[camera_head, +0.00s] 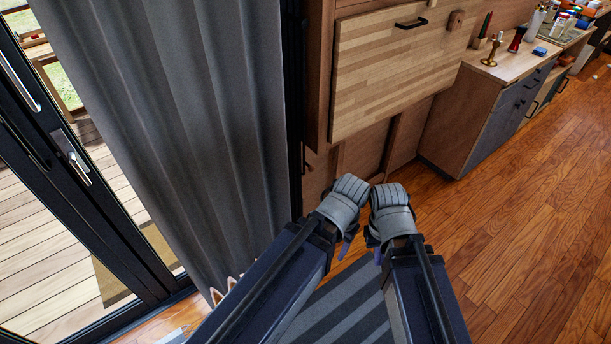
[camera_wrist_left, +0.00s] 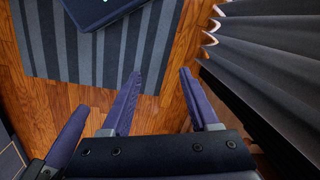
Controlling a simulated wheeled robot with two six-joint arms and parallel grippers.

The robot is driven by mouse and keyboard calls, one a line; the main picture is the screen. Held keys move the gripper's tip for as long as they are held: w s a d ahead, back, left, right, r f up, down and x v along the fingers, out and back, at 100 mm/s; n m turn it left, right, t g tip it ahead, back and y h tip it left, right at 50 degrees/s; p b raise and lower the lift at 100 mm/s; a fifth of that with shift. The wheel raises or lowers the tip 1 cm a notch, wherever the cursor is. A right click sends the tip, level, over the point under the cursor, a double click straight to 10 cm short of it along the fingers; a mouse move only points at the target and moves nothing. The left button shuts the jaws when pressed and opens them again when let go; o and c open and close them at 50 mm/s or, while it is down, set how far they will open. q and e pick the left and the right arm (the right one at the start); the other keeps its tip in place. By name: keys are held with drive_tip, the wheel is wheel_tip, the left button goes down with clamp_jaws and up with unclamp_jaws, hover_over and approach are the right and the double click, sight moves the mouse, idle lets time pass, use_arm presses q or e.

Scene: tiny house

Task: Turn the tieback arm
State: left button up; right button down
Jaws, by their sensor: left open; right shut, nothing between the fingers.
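A grey pleated curtain (camera_head: 190,120) hangs at the left, and its dark folds also show at the right of the left wrist view (camera_wrist_left: 270,75). A small brownish fitting (camera_head: 306,160) sits by the curtain's right edge; I cannot tell whether it is the tieback arm. My left gripper (camera_head: 346,248) is low in front of me, right of the curtain. Its fingers are apart and empty in the left wrist view (camera_wrist_left: 160,74), over the floor. My right gripper (camera_head: 376,256) is beside it, its fingertips mostly hidden below the wrist, shut and empty.
A glass door (camera_head: 70,165) stands left of the curtain. A wooden panel (camera_head: 390,70) with a black handle is ahead, and a counter (camera_head: 500,65) with bottles is to its right. A striped rug (camera_wrist_left: 60,50) lies below. The wooden floor (camera_head: 530,220) at right is clear.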

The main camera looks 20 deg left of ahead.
sight(305, 162)
use_arm(q)
wheel_tip(305, 162, down, 25)
drive_tip(key=a+b, duration=0.1)
drive_tip(key=b, duration=2.1)
drive_tip(key=w+a+f+n+b, duration=0.3)
drive_tip(key=w+a+f+b, duration=0.2)
drive_tip(key=a+f+b, duration=0.15)
drive_tip(key=w+a+r+n+t+y, duration=0.2)
drive_tip(key=w+a+r+y, duration=0.1)
drive_tip(key=w+a, duration=0.3)
drive_tip(key=w+a+r+n+t+y, duration=0.2)
drive_tip(key=w+a+r+y, duration=0.15)
drive_tip(key=w, duration=0.45)
drive_tip(key=w+d+r+n+t+y, duration=0.1)
drive_tip(key=w+r+t+y, duration=0.1)
drive_tip(key=w+r, duration=0.2)
drive_tip(key=w+d+r+n+t+y, duration=0.1)
drive_tip(key=w+d+r+t+y, duration=0.1)
drive_tip(key=w+r, duration=0.3)
drive_tip(key=w+d+r+t+y, duration=0.2)
drive_tip(key=w+r+t, duration=0.1)
drive_tip(key=r, duration=0.3)
drive_tip(key=shift+w+r+n+y, duration=0.25)
drive_tip(key=shift+w+r+n, duration=0.15)
drive_tip(key=shift+w, duration=0.35)
drive_tip(key=shift+x, duration=3.9)
drive_tip(key=shift+c, duration=0.3)
